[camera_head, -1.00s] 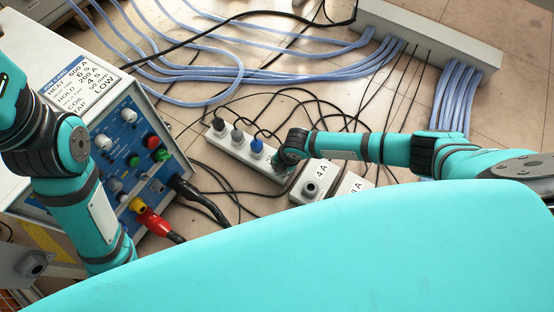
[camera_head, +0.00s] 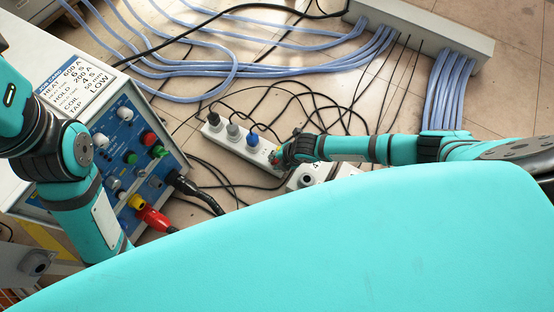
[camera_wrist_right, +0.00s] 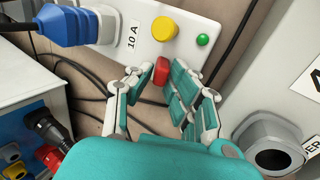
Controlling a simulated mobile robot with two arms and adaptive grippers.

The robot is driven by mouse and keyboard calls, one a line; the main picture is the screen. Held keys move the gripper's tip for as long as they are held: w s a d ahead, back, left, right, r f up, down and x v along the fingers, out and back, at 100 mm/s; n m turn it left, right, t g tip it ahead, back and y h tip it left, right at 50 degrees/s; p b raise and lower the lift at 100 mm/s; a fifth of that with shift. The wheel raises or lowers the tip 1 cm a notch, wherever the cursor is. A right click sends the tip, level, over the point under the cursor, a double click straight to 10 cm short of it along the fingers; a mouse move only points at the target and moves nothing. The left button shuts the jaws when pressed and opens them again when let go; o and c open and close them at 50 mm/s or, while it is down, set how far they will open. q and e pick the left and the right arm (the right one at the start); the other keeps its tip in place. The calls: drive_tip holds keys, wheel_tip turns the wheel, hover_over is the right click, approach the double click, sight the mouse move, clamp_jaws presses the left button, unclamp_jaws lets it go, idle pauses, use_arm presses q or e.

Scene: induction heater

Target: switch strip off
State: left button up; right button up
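The white power strip (camera_head: 240,148) lies on the floor in the head view, with black, grey and blue plugs in it. My right gripper (camera_head: 274,157) is over its near right end and hides that end. In the right wrist view the strip (camera_wrist_right: 132,55) shows a blue plug (camera_wrist_right: 70,25), a "10 A" label, a yellow round button (camera_wrist_right: 164,28), a green lamp (camera_wrist_right: 203,40) and a small red switch (camera_wrist_right: 161,70). My right gripper (camera_wrist_right: 158,82) has its fingers apart, with the red switch between the tips. I cannot tell whether they touch it. My left gripper is out of view.
The heater's blue control panel (camera_head: 125,155) stands at the left with red and black cable plugs. A box with a socket (camera_head: 306,180) is close beside my right gripper. Black cables lie around the strip, and blue hoses (camera_head: 200,68) run behind.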

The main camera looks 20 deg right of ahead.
drive_tip(key=v, duration=1.2)
idle(0.5)
